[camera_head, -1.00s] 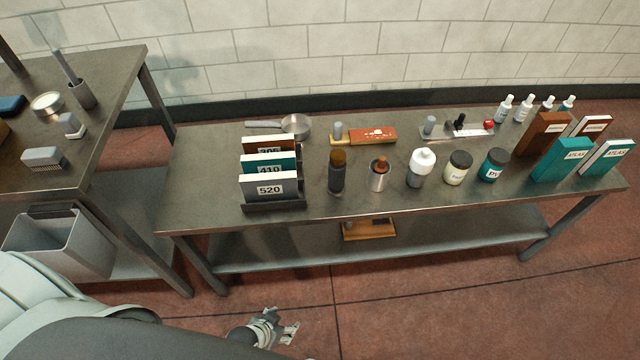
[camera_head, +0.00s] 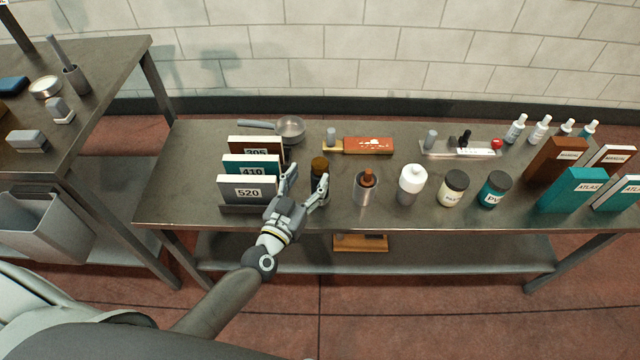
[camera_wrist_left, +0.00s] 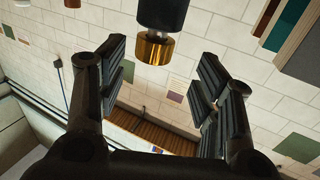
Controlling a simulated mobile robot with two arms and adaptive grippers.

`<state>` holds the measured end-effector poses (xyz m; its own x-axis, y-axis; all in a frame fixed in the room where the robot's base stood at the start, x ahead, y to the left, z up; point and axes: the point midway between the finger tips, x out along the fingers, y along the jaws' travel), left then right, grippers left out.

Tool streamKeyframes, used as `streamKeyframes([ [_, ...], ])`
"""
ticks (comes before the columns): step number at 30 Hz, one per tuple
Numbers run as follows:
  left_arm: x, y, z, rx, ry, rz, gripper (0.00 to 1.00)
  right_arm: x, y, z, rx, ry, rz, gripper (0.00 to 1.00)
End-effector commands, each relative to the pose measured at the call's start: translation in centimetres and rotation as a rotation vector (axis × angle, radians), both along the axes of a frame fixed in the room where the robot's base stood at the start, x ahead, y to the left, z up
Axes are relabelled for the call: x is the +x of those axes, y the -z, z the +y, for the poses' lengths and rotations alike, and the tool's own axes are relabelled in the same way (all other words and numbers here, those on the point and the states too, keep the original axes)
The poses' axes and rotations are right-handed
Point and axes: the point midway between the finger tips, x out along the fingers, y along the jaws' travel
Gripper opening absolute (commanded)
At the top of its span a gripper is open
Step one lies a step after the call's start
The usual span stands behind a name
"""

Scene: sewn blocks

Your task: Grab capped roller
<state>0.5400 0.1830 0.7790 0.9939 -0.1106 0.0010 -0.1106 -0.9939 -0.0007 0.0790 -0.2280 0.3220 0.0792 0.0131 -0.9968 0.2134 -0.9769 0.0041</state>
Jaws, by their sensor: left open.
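A dark cylinder with an amber cap (camera_head: 320,168), which looks like the capped roller, stands upright near the front edge of the table. In the left wrist view the dark cylinder with its shiny gold cap (camera_wrist_left: 154,47) shows upside down at the top, between the lines of the two fingers and beyond their tips. My left gripper (camera_head: 306,181) is open and empty, just in front of the cylinder, with its right finger partly covering the cylinder's lower part. In the left wrist view the open fingers (camera_wrist_left: 160,80) have a clear gap between them. My right gripper is not in view.
A rack of numbered cards (camera_head: 247,207) stands close to the left of the gripper. A pan (camera_head: 290,128) and an orange box (camera_head: 368,146) lie behind.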

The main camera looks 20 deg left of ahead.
Motion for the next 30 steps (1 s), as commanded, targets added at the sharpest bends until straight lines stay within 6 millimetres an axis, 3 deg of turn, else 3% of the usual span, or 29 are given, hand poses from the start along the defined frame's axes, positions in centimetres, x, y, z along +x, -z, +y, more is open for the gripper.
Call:
streamKeyframes([
  [7, 1.9, 0.0, -0.5, 0.0, 0.002, 0.0, 0.6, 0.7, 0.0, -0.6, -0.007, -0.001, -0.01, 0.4],
  [15, 5.4, 0.2, -1.3, 0.0, 0.002, 0.0, 0.6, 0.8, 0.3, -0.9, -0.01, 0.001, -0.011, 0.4],
  [25, 6.0, 0.2, -1.4, 0.0, 0.002, 0.002, 0.6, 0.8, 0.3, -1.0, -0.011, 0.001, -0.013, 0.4],
  [30, 6.0, 0.2, -1.4, 0.0, 0.002, 0.002, 0.39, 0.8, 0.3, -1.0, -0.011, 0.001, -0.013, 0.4],
])
